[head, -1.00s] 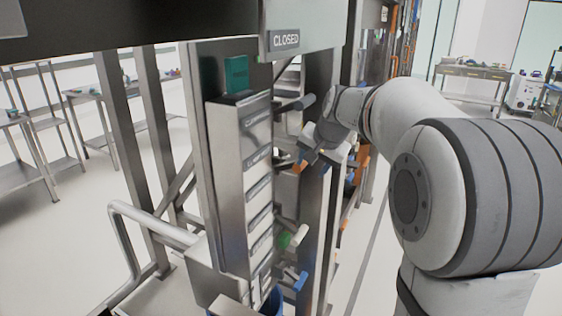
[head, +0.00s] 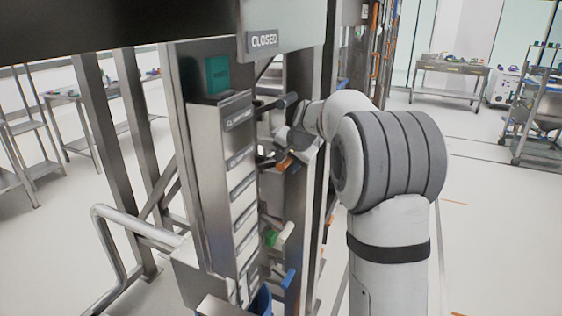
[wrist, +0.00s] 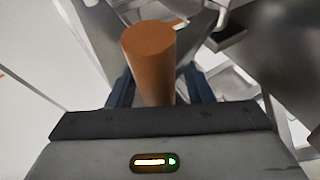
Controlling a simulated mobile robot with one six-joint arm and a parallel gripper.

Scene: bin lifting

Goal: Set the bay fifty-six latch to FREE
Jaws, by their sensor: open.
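An orange cylindrical handle (wrist: 150,62) stands up between the jaws of my gripper (wrist: 160,88) in the wrist view. The dark blue fingers are apart on either side of it; I cannot tell whether either touches it. In the head view my gripper (head: 293,150) is at the right side of a steel latch column (head: 238,195), by an orange tip (head: 284,163). The column has several label plates, too small to read surely. No bay number is legible, so I cannot tell which lever belongs to bay fifty-six.
Other levers stick out nearby: a dark one (head: 278,102) above, a green-and-white one (head: 276,236) and a blue one (head: 289,279) below. A bent tube rail (head: 105,250) stands at left.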

